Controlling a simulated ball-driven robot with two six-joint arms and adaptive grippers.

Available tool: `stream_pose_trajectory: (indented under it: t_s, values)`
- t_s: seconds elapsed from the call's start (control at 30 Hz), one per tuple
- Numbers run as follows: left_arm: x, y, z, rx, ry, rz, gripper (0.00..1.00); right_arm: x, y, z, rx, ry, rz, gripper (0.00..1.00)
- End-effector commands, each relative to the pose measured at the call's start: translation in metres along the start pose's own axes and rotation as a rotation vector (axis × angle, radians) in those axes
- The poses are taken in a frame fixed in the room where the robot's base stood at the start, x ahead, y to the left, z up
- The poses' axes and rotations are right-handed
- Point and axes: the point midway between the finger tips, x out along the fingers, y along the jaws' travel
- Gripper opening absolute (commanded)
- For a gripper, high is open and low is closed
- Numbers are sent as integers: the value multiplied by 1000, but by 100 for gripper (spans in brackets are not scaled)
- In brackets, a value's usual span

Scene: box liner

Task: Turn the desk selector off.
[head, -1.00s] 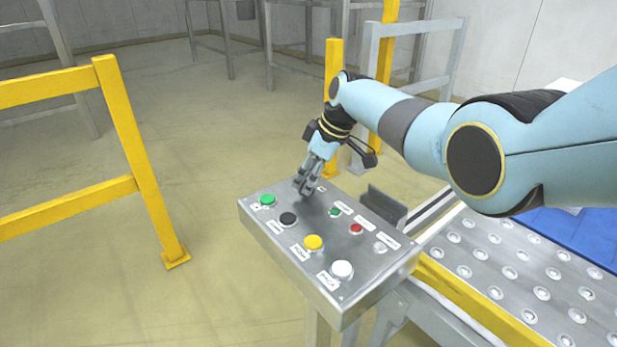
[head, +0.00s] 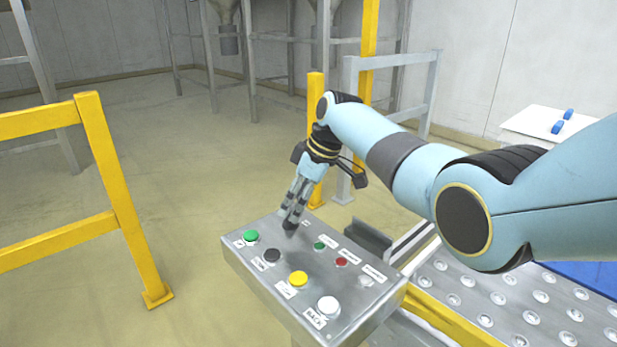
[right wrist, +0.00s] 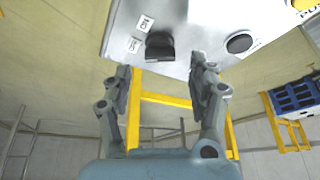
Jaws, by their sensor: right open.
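The control box (head: 325,312) is a grey metal panel with a dark selector knob (head: 291,230) near its far edge. My right gripper (head: 289,220) is just above the knob in the head view. In the right wrist view the right gripper (right wrist: 162,66) has its fingers apart, one on each side of the knob, with nothing held. My left gripper is not in view.
Green (head: 251,236), black (head: 272,256), yellow (head: 298,279) and white (head: 328,306) buttons line the box's near side. A red button (head: 341,262) is behind.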

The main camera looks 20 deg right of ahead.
Motion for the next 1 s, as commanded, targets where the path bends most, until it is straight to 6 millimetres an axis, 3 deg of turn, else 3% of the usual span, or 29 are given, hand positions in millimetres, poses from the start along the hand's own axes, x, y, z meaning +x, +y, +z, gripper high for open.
stream_pose_trajectory:
  t_s: [0.2,0.4,1.0]
  values:
    - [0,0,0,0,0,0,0,-51,1,0,-1,1,3,60]
    - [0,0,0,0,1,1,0,-79,1,0,0,0,1,60]
    - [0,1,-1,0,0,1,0,-85,-1,2,2,-2,0,60]
